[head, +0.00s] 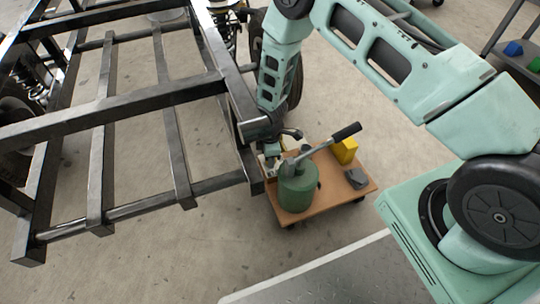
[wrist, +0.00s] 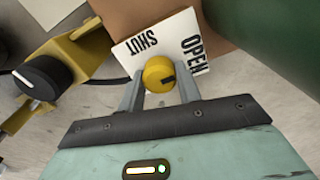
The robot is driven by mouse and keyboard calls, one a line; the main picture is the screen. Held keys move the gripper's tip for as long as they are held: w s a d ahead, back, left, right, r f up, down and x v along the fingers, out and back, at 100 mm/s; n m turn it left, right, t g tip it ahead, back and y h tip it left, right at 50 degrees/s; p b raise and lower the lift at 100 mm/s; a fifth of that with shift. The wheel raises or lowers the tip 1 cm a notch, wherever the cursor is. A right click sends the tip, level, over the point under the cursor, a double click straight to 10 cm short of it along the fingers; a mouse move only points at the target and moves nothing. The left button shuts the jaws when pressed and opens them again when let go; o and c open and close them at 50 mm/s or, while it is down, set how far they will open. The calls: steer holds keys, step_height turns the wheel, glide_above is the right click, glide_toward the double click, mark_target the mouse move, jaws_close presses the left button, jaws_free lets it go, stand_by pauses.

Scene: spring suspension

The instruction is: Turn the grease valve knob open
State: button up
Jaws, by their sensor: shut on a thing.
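The yellow knob (wrist: 157,71) is between the two fingers of my gripper (wrist: 160,77) in the wrist view, and the gripper is shut on it. A dark mark shows on the right part of the knob's face. Behind it is a white plate (wrist: 185,30) lettered SHUT at the left and OPEN at the right. In the head view my gripper (head: 270,160) is beside the green canister (head: 297,188), which has a long lever with a black grip. The knob is hidden there by my arm and gripper.
The canister stands on a wooden cart (head: 325,200) with a yellow block (head: 345,150) and a grey block (head: 356,178). A black steel frame (head: 110,122) is close on the left. A black knob (wrist: 40,78) on a yellow bracket is left of my gripper in the wrist view.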

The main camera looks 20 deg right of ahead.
steer(key=o, duration=1)
step_height(320, 180, up, 18)
steer(key=p, duration=0.7)
steer(key=shift+f, duration=0.25)
